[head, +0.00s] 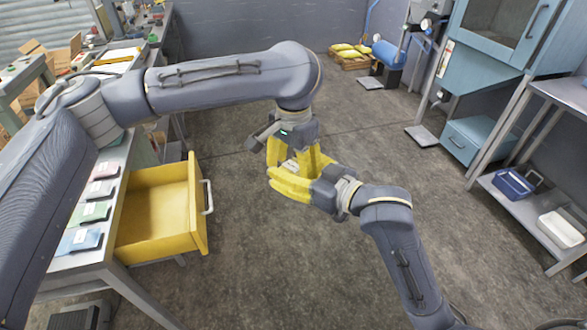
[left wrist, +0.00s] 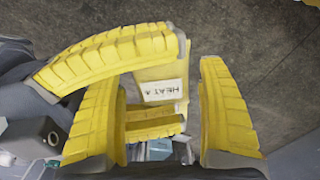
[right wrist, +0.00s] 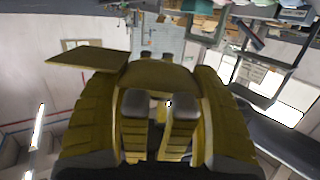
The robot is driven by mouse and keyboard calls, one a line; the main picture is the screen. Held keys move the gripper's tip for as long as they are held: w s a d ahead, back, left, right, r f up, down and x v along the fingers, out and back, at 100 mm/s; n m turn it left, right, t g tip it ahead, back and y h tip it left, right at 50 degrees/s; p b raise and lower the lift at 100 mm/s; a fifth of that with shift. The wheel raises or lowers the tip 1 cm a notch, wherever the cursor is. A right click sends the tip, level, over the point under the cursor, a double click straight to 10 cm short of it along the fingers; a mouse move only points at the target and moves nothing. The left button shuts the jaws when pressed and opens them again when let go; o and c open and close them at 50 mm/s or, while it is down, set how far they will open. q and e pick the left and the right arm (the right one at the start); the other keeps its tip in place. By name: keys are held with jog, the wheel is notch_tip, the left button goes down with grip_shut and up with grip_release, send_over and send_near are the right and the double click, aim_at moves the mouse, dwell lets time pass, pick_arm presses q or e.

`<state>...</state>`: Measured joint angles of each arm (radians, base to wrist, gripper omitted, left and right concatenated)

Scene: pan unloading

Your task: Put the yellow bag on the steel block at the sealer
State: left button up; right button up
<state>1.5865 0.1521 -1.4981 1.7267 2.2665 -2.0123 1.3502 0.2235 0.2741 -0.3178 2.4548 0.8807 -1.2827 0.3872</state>
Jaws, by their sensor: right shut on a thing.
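The yellow bag (left wrist: 159,72) has a white label reading "HEAT" in the left wrist view. Its label also shows between the grippers in the head view (head: 291,166), with most of the bag hidden by fingers. My right gripper (head: 282,183) is shut on the bag in mid-air and reaches in from the right. My left gripper (left wrist: 165,110) is open, pointing down from above, with its yellow fingers apart on either side of the bag and a gap at the right finger. In the right wrist view the yellow crowding makes bag and fingers hard to separate. I cannot make out the steel block.
An open yellow drawer (head: 160,213) juts from the left bench, where several labelled packets (head: 88,212) lie. A blue cabinet (head: 500,45) and a shelf (head: 530,200) stand at right. A pallet with yellow sacks (head: 350,57) is at the back. The middle floor is clear.

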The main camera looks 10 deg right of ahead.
pick_arm(q)
jog(key=c, duration=1)
jog(key=shift+c, duration=1.4)
pick_arm(e)
jog(key=o, duration=1.3)
